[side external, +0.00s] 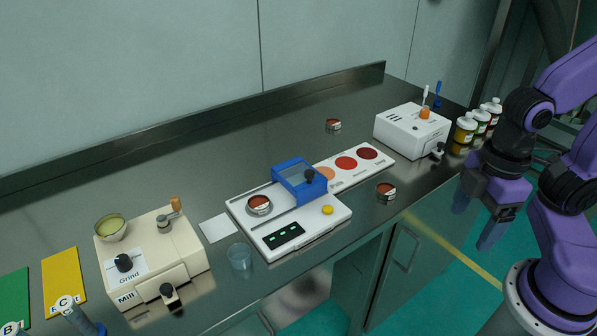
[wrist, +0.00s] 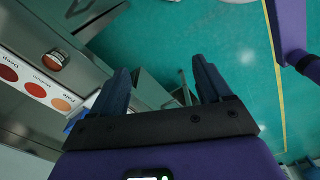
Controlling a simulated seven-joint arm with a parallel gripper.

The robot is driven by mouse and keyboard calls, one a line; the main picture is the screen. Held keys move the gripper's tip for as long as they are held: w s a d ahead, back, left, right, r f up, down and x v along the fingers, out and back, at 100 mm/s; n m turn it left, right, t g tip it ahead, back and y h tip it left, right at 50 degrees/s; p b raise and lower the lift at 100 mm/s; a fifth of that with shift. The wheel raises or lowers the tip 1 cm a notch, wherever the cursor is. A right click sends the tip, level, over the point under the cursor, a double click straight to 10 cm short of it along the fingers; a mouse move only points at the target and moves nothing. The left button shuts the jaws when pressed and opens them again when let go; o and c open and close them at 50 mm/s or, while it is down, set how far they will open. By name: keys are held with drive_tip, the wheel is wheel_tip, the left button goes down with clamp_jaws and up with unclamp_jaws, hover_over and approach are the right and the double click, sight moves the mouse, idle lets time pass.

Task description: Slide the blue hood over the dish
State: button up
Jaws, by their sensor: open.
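The dish (side external: 259,204), metal with red-brown contents, sits on the machine's left part, beside the hood and uncovered. My gripper (side external: 474,222) is open and empty at the right, out past the counter's front edge and well apart from the hood. In the wrist view my gripper's two fingers (wrist: 160,88) are spread over the floor. A bit of the blue hood shows there at the lower left, mostly hidden behind a finger.
A white box (side external: 411,130) and bottles (side external: 481,121) stand at the right. A clear cup (side external: 240,257) and the mill (side external: 152,256) are at the left.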

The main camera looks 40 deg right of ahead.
drive_tip(key=c, duration=0.4)
drive_tip(key=shift+w+a+r, duration=0.1)
drive_tip(key=shift+w+a, duration=0.1)
drive_tip(key=shift+w, duration=0.05)
drive_tip(key=shift+c, duration=0.3)
wheel_tip(320, 180, up, 10)
drive_tip(key=m, duration=2.2)
hover_over(309, 172)
wheel_tip(309, 172, down, 17)
drive_tip(key=shift+d+f, duration=0.1)
drive_tip(key=shift+f, duration=0.05)
clamp_jaws()
